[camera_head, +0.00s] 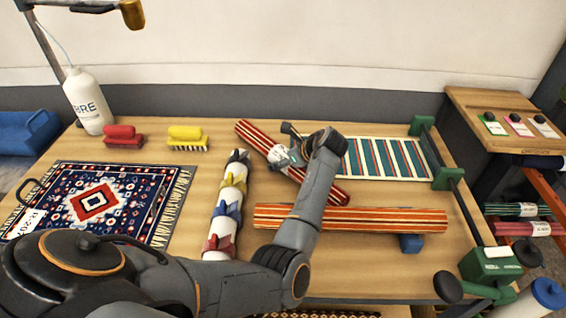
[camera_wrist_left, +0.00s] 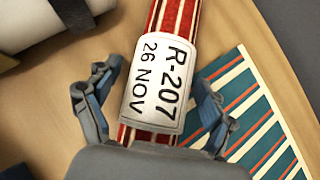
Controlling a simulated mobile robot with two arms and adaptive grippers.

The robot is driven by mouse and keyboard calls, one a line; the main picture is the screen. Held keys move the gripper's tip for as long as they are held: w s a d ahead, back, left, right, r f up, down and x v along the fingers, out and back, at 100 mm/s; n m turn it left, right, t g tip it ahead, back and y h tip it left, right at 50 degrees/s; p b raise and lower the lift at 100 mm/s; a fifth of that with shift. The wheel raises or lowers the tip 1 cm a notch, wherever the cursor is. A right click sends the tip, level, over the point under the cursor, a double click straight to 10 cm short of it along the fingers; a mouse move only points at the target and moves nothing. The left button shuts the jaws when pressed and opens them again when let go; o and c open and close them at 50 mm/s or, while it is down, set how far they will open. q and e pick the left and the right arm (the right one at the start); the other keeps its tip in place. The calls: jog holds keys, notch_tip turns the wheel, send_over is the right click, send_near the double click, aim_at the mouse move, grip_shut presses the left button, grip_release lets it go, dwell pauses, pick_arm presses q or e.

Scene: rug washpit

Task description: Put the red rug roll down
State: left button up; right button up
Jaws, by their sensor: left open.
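The red rug roll, striped red and cream (camera_head: 255,137), lies slantwise on the bench in the head view, its middle covered by my left arm. In the left wrist view it carries a white tag reading R-207, 26 NOV (camera_wrist_left: 156,85). My left gripper (camera_head: 290,153) is over the roll's middle. In the left wrist view its fingers (camera_wrist_left: 152,100) are open, one on each side of the roll, with gaps between them and it. The roll appears to lie on the wood, beside a striped mat (camera_head: 385,160). My right gripper is not seen.
An orange-red striped roll (camera_head: 390,219) lies in front, with a blue block (camera_head: 411,243) at its right. A patterned rug (camera_head: 150,185), red brush (camera_head: 123,137) and yellow brush (camera_head: 187,135) are at left.

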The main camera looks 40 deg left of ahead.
pick_arm(q)
jog(key=shift+d+r, duration=0.1)
jog(key=shift+c, duration=0.4)
jog(key=c, duration=1.4)
grip_shut()
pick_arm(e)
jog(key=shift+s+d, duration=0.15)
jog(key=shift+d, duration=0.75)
pick_arm(q)
jog(key=shift+r, duration=0.1)
